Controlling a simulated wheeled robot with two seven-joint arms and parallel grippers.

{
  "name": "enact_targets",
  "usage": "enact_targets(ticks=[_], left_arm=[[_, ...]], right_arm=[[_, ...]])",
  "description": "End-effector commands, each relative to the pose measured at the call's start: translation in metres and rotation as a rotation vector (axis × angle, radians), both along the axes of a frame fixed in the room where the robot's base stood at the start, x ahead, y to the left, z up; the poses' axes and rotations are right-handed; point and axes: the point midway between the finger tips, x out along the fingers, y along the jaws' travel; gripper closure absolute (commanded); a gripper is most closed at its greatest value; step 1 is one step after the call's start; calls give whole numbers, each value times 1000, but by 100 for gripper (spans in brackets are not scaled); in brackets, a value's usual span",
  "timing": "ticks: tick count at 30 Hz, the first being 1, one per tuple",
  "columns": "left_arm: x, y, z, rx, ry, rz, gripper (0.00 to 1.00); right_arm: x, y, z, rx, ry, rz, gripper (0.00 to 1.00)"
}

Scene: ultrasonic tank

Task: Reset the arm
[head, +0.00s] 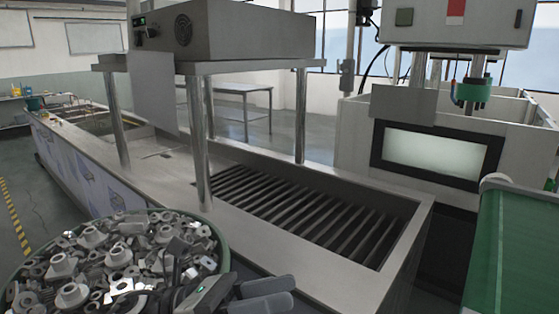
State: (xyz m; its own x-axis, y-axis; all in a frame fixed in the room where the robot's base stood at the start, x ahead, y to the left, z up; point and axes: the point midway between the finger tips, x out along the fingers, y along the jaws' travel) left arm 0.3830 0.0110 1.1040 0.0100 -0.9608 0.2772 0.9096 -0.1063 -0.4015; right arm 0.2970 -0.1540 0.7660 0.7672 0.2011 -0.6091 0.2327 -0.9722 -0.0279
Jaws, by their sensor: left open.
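My left gripper (276,294) is at the bottom of the head view, left of centre. Its two grey fingers point right and stand a little apart, with nothing seen between them. It is beside the right edge of a round green-rimmed bin (222,250) full of grey metal parts, and overlaps that bin in the picture. The gripper's lower part is cut off by the picture's bottom edge. My right gripper is not in view.
A long metal tank (310,265) with a slatted recess runs behind the gripper. A control box (225,30) stands above it on posts. A white machine (350,145) with a window and a green conveyor (515,255) are at the right. Floor at left is clear.

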Motion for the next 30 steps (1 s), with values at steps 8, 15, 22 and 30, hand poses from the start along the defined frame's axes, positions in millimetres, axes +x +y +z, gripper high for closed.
enact_targets(ticks=[8,15,22,30], left_arm=[[49,61,-119,-669,1378,360,59],[-14,120,-268,-1238,2178,611,59],[-78,140,-331,-1567,2479,754,59],[-88,142,-339,-1616,2517,777,59]], right_arm=[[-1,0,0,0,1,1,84],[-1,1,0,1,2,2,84],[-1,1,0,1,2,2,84],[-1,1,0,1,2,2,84]])
